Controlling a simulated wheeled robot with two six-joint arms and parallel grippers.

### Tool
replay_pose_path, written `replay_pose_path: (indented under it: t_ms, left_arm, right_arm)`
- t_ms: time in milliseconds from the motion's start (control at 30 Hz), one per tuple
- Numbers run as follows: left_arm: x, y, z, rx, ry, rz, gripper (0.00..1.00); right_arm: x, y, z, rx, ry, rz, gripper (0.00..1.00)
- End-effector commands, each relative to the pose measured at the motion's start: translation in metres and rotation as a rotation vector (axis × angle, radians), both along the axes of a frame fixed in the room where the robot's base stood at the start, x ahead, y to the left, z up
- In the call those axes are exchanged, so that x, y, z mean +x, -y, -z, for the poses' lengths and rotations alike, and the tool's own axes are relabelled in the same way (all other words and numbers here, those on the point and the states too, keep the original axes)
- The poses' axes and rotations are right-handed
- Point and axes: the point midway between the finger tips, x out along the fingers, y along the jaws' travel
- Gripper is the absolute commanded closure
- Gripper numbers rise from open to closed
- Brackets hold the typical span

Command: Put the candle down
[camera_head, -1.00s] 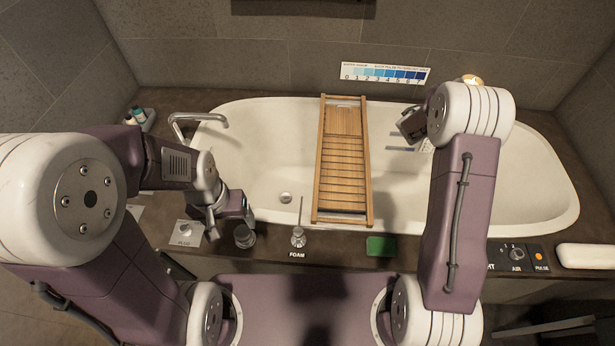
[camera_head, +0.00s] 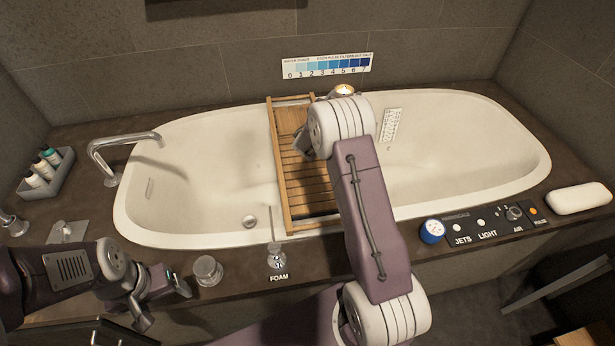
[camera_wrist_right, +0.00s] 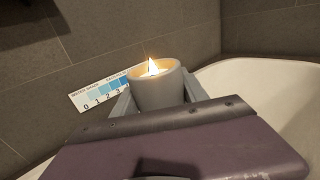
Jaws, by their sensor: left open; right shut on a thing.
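The candle (camera_wrist_right: 157,90) is a grey cup with a lit flame, upright in the right wrist view. My right gripper (camera_wrist_right: 156,100) is shut on it, a finger on each side. In the head view only the glowing top of the candle (camera_head: 343,91) shows above my right wrist, near the tub's far rim; the arm hides the rest. I cannot tell its height above the tray or rim. A slatted wooden bath tray (camera_head: 300,190) spans the tub, its right part hidden by my right arm. My left gripper (camera_head: 163,303) is open and empty, low at the left front.
The white bathtub (camera_head: 470,140) is empty. A bottle caddy (camera_head: 48,175) and faucet (camera_head: 110,155) stand left.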

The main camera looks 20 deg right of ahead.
Motion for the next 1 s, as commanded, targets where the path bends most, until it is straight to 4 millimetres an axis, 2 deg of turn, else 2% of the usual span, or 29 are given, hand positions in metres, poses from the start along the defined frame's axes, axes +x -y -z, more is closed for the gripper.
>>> replay_pose_path:
  t_ms: [133, 400, 533, 767, 867, 1000]
  left_arm:
    - [0.0, 0.0, 0.003, 0.0, 0.0, 0.0, 0.23]
    - [0.0, 0.0, 0.025, 0.0, 0.0, 0.0, 0.23]
    - [0.0, 0.0, 0.031, 0.0, 0.0, 0.0, 0.23]
    - [0.0, 0.0, 0.031, 0.0, 0.0, 0.0, 0.23]
    - [0.0, 0.0, 0.038, 0.0, 0.0, 0.0, 0.23]
    - [0.0, 0.0, 0.05, 0.0, 0.0, 0.0, 0.23]
  right_arm:
    - [0.004, -0.01, 0.006, -0.001, 0.002, -0.002, 0.99]
    - [0.025, -0.08, 0.053, -0.001, 0.002, -0.004, 0.99]
    - [0.032, -0.103, 0.066, 0.0, 0.003, -0.002, 0.99]
    - [0.034, -0.112, 0.07, -0.001, 0.001, 0.001, 0.99]
    - [0.034, -0.112, 0.082, -0.001, -0.001, 0.001, 0.99]
    - [0.034, -0.111, 0.109, -0.001, 0.0, 0.001, 0.99]
